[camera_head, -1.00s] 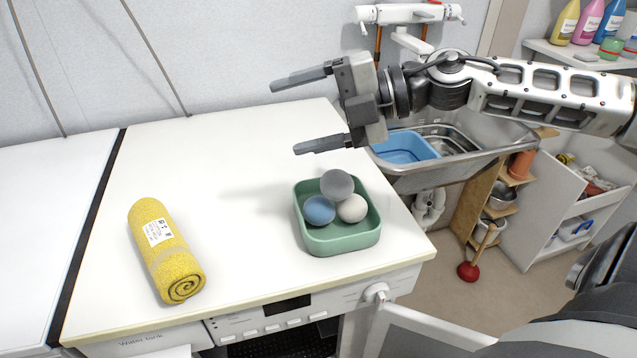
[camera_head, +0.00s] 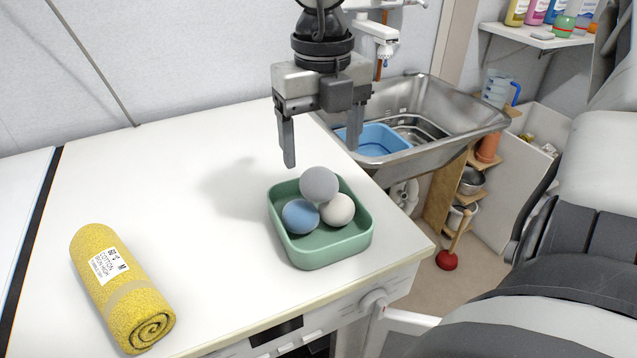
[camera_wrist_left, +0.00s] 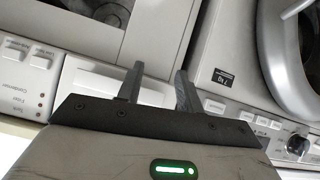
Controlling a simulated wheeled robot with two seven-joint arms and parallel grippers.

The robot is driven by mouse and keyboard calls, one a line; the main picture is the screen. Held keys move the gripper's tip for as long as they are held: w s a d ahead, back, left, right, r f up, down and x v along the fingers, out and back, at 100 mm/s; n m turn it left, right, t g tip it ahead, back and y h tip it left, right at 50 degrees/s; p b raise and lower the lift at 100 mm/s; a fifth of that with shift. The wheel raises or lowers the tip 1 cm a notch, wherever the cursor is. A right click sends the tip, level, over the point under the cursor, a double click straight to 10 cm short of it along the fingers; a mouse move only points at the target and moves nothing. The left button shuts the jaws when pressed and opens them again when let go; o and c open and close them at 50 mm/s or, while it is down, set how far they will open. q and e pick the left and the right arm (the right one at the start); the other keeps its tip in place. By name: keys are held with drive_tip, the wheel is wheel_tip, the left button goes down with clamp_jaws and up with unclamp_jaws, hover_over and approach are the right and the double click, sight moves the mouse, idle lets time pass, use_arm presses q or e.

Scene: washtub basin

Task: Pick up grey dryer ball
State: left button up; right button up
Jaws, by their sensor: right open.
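The grey dryer ball (camera_head: 319,184) rests on top of a blue ball (camera_head: 300,216) and a white ball (camera_head: 337,210) in a green tray (camera_head: 322,250) on the white worktop. My right gripper (camera_head: 322,157) points down, open and empty, just above and behind the grey ball, with its fingertips spread wide. My left gripper shows only in the left wrist view (camera_wrist_left: 160,88), in front of appliance panels. Its two fingers stand apart with nothing between them.
A rolled yellow towel (camera_head: 122,290) lies on the worktop at the left. A metal sink (camera_head: 440,105) with a blue basin (camera_head: 378,140) is behind at the right. The worktop (camera_head: 200,180) between towel and tray is clear.

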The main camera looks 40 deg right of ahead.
sight(319, 169)
drive_tip(key=shift+a+f+p, duration=0.2)
drive_tip(key=shift+f+p, duration=0.15)
drive_tip(key=shift+f, duration=3.2)
drive_tip(key=c, duration=1.2)
drive_tip(key=shift+o, duration=0.2)
drive_tip(key=shift+r, duration=0.15)
wheel_tip(319, 169, up, 28)
drive_tip(key=p, duration=0.1)
